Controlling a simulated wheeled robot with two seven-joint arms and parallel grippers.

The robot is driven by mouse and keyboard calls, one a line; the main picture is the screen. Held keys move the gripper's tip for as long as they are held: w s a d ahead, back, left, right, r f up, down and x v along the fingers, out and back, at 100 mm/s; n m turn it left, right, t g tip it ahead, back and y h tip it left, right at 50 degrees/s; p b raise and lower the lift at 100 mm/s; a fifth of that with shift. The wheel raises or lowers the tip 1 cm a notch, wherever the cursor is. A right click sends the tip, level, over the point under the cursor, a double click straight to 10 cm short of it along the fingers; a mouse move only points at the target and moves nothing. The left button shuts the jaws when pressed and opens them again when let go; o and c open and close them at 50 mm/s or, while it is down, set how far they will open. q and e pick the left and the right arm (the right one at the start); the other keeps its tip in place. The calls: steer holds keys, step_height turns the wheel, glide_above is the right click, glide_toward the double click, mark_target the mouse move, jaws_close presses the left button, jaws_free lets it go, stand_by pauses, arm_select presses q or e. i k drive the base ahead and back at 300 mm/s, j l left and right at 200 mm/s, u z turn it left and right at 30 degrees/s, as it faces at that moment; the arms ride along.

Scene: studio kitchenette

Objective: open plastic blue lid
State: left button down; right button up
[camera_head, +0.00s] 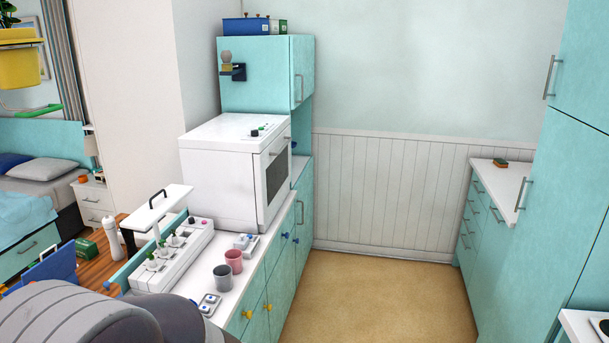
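A large grey part of my arm fills the lower left corner. Neither gripper shows in the view.
A white counter (257,257) holds a white oven (222,165), a long white planter (172,262), a grey cup (223,277) and a pink cup (234,260). The tan floor (385,300) between the cabinet rows is clear. A bed (40,185) stands at left.

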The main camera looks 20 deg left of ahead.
mark_target(60, 264)
steer(key=i+u, duration=0.4)
steer(key=i+l+u, duration=0.25)
steer(key=i+u, duration=0.2)
steer(key=i+l+u, duration=1.15)
steer(key=i+u, duration=0.15)
steer(key=i+l+u, duration=0.45)
